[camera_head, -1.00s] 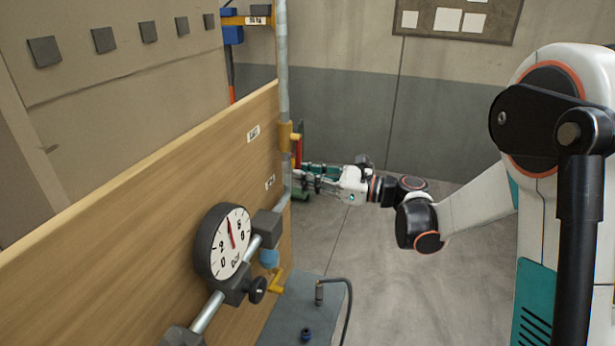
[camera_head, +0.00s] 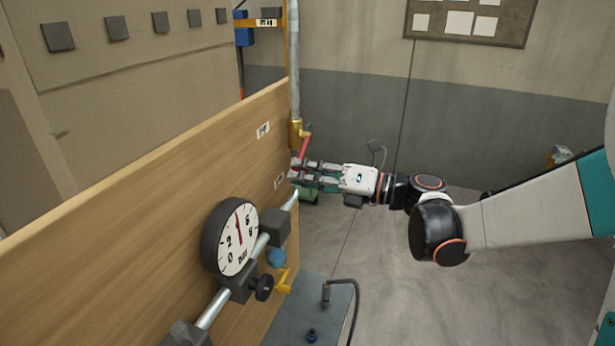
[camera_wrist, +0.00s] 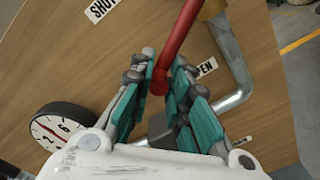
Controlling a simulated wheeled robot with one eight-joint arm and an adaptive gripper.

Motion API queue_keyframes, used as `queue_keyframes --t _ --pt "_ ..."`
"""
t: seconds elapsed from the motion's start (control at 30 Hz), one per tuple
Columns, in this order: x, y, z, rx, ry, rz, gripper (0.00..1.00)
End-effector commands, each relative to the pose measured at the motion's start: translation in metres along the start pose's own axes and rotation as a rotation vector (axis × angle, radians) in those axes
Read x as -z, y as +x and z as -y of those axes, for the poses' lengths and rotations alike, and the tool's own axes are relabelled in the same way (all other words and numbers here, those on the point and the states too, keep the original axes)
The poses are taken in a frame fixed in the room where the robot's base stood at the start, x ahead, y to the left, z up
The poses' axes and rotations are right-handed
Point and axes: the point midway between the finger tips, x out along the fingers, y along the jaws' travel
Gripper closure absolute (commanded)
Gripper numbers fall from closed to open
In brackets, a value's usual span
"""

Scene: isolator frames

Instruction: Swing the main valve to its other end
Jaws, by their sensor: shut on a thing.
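The main valve has a brass body (camera_head: 295,131) on the vertical grey pipe by the board's far edge. Its red lever (camera_head: 305,147) slants down from the body to my gripper (camera_head: 297,170). In the wrist view the red lever (camera_wrist: 176,45) comes down from the top, and its end sits between the teal fingers of my gripper (camera_wrist: 160,82), which is shut on it. The SHUT label (camera_wrist: 103,9) is left of the lever and the OPEN label (camera_wrist: 205,68) is right of it. The lever lies between the two labels. The fingers partly hide its end.
A round gauge (camera_head: 230,238) and a small yellow-handled valve (camera_head: 282,284) stand out from the wooden board (camera_head: 150,225) nearer the camera. A grey bench (camera_head: 310,310) with a hose is below. Open floor (camera_head: 385,290) lies to the right.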

Motion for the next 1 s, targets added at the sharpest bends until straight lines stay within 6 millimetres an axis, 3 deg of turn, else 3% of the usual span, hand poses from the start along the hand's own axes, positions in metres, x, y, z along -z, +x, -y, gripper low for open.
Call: queue_keyframes --t 0.1,0.5,1.0 --pt "-0.005 0.001 -0.014 -0.006 0.106 0.003 1.0" --pt "-0.02 0.001 -0.038 -0.006 0.405 0.006 1.0" --pt "-0.028 0.0 -0.045 -0.005 0.534 0.008 1.0"
